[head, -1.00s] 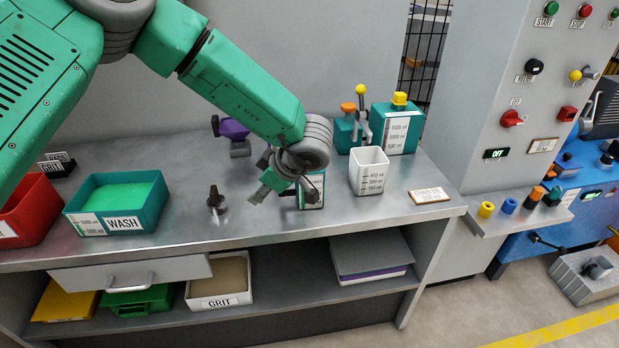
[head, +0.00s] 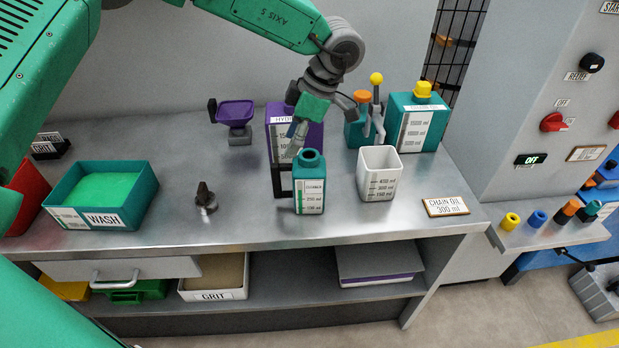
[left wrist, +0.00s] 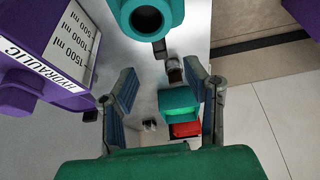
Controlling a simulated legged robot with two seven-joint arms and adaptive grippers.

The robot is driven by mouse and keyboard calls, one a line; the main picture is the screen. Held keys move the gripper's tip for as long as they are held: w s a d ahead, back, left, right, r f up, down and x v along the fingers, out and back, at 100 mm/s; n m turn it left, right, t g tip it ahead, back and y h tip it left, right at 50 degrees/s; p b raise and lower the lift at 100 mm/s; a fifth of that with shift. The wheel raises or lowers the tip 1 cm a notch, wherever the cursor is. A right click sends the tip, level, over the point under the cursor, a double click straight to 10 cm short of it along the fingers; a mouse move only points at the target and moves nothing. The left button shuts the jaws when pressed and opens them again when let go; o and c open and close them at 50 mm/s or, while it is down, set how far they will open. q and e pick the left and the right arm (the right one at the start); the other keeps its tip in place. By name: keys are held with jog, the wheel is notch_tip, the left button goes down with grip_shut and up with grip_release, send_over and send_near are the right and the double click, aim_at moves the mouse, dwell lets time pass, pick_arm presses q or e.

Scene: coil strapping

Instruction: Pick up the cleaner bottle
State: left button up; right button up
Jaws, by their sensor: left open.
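The cleaner bottle (head: 309,198) is a teal bottle with a white scale label and an open round neck. It stands upright on the bench, left of a white measuring cup. My left gripper (head: 295,142) points down just behind and above its neck and partly hides in the clutter there. In the left wrist view the gripper (left wrist: 160,75) is open, with nothing between its fingers. A teal round neck, which looks like the cleaner bottle's (left wrist: 148,20), lies beyond the fingertips, at the top. My right gripper is not seen.
A purple hydraulic container (head: 285,122) stands close behind the bottle. The white measuring cup (head: 378,185) is close on its right. A chain oil sign (head: 445,206) lies farther right. A dark small fitting (head: 206,198) stands left; bench between it and the bottle is clear.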

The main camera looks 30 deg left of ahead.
aim_at(284, 164)
pick_arm(q)
jog(key=x, duration=0.4)
jog(key=shift+w+f, duration=0.2)
jog(key=shift+w, duration=0.05)
jog(key=p+x, duration=0.1)
jog(key=x, duration=0.4)
jog(key=shift+d, duration=0.15)
grip_shut()
